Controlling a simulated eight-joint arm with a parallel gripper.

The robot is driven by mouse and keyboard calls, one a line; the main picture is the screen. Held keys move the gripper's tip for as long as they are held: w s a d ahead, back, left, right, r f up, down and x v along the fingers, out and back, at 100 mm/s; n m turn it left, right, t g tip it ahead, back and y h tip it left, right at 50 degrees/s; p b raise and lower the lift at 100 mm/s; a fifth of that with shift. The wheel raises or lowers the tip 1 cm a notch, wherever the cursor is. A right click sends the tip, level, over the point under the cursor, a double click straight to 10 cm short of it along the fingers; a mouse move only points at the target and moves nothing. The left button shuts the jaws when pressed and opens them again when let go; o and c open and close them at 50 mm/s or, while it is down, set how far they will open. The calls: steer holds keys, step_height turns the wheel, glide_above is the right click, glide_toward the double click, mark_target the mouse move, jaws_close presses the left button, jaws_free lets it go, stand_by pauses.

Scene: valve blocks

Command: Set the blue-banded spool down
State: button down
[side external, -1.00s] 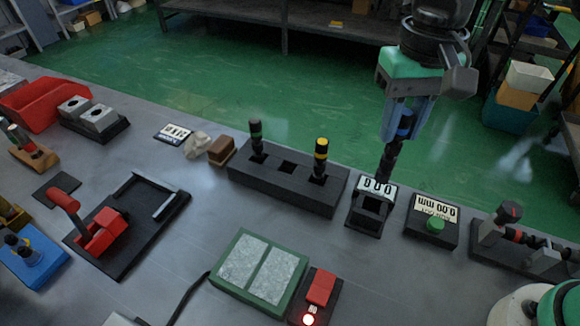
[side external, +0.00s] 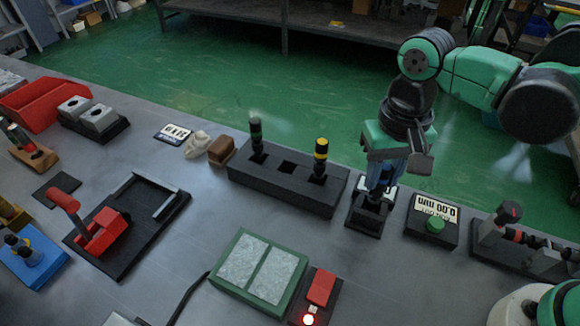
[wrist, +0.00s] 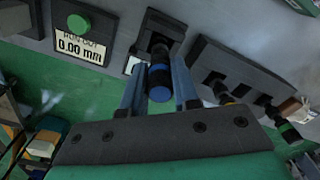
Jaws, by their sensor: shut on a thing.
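My gripper (side external: 382,182) is shut on the blue-banded spool (wrist: 160,76). In the wrist view the spool is a dark cylinder with a blue band and blue end, between the two fingers. Its far end points down at the black stand (side external: 362,222), which also shows in the wrist view (wrist: 150,24). In the side view the gripper is right over this stand and hides most of the spool. The spool's lower end looks in or just at the stand's opening; I cannot tell whether it touches bottom.
Left of the stand, a black rack (side external: 285,183) holds a green-banded spool (side external: 256,135) and a yellow-banded spool (side external: 320,158), with an empty square hole between them. On the right stands a run-out display box (side external: 432,220) with a green button. A green-framed tray (side external: 226,283) lies in front.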

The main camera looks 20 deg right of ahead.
steer(key=shift+f, duration=0.15)
steer(key=c, duration=0.7)
jaws_free()
steer(key=shift+o, duration=0.2)
step_height(320, 180, up, 12)
steer(key=d+f+n+t, duration=0.2)
steer(key=d+f+t, duration=0.4)
steer(key=d, duration=0.5)
steer(key=shift+d+f+t, duration=0.3)
steer(key=shift+d+t, duration=0.1)
steer(key=shift+t, duration=0.2)
